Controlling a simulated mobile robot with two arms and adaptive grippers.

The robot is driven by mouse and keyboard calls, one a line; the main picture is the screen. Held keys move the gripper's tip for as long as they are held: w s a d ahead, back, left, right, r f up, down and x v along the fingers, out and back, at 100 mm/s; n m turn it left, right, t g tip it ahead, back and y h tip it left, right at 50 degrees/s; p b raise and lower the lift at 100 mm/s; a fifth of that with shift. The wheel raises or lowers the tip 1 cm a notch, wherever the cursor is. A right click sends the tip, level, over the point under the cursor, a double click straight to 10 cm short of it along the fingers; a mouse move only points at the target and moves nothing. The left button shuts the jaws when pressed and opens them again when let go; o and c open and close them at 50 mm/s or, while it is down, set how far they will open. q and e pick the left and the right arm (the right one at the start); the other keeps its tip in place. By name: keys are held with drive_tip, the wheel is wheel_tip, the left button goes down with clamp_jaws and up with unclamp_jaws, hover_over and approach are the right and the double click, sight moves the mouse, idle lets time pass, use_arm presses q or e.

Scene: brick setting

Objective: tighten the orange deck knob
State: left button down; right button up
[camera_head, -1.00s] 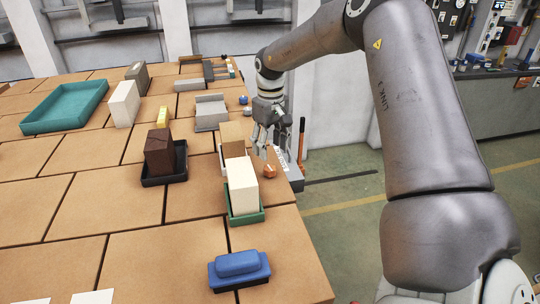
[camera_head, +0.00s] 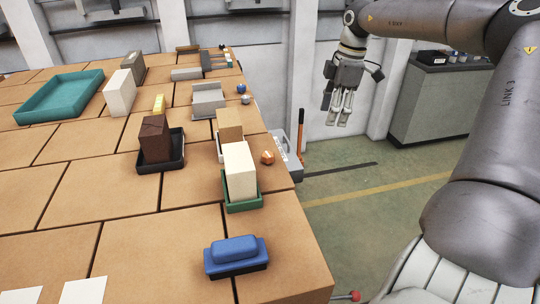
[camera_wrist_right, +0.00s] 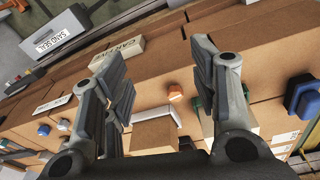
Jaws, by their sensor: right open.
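The orange deck knob (camera_head: 267,157) sits near the right edge of the tiled deck, beside the tan and cream blocks. It also shows between my fingers in the right wrist view (camera_wrist_right: 175,93), some distance beyond them. My right gripper (camera_head: 339,116) is open and empty. It hangs past the deck's right edge, to the right of the knob and apart from it, with its fingers pointing down. The left gripper is not in view.
A cream block (camera_head: 240,172) in a green tray and a tan block (camera_head: 229,124) stand close left of the knob. A blue handled block (camera_head: 236,252) lies nearer. Blue and grey knobs (camera_head: 242,89) sit farther back. Open floor lies right of the deck.

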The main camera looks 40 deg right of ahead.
drive_tip(key=s+f+n+y+b, duration=0.1)
drive_tip(key=s+f+n+b, duration=0.2)
drive_tip(key=n, duration=0.6)
drive_tip(key=n+t+b, duration=0.3)
drive_tip(key=n, duration=1.9)
approach(268, 154)
drive_tip(key=shift+n, duration=0.3)
drive_tip(key=p+x, duration=0.1)
drive_tip(key=x, duration=0.8)
drive_tip(key=shift+w, duration=0.1)
